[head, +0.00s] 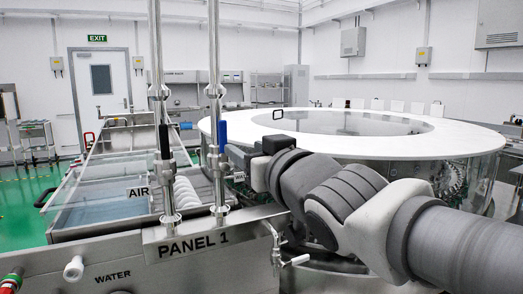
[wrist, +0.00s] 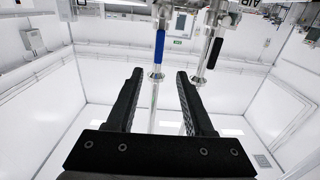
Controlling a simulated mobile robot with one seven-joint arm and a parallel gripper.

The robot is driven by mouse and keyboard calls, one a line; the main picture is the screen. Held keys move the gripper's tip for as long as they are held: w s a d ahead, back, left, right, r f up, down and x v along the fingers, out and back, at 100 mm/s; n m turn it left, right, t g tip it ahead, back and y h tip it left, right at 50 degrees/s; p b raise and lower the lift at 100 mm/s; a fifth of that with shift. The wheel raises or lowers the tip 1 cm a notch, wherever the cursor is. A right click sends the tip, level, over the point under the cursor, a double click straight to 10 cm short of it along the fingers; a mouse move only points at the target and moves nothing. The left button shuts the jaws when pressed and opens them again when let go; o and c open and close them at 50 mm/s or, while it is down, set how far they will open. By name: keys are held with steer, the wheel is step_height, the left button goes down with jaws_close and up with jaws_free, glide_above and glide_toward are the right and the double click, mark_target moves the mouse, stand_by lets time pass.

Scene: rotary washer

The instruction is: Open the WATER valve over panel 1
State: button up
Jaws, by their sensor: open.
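Two steel pipes stand upright over the plate marked PANEL 1 (head: 194,243). The right pipe has a valve with a blue lever (head: 222,136), upright along the pipe. The left pipe has a black lever (head: 164,141), also upright; a label AIR (head: 137,191) shows near its lower part. My gripper (head: 232,165) is just right of the blue-lever pipe. In the wrist view, which is upside down, the open, empty fingers (wrist: 160,76) point toward the blue lever (wrist: 159,47), which lies beyond the gap between them. The black lever (wrist: 215,52) is to the right there.
A WATER label (head: 113,275) and a white knob (head: 73,268) are on the front panel. A small tap (head: 290,260) is below my arm. A large white round table (head: 440,142) stands behind my arm. A tank with water (head: 110,205) is at left.

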steer(key=shift+v, duration=1.4)
steer(key=s+d+f+m+g+h, duration=0.2)
steer(key=d+f+m+g+h, duration=0.3)
steer(key=d+f, duration=0.6)
steer(key=s+d+f+g+h, duration=0.3)
steer(key=s+d+f+g, duration=0.15)
steer(key=s+f, duration=0.8)
step_height(320, 180, up, 13)
steer(key=g+p, duration=0.1)
steer(key=p, duration=1.3)
steer(key=shift+a, duration=0.2)
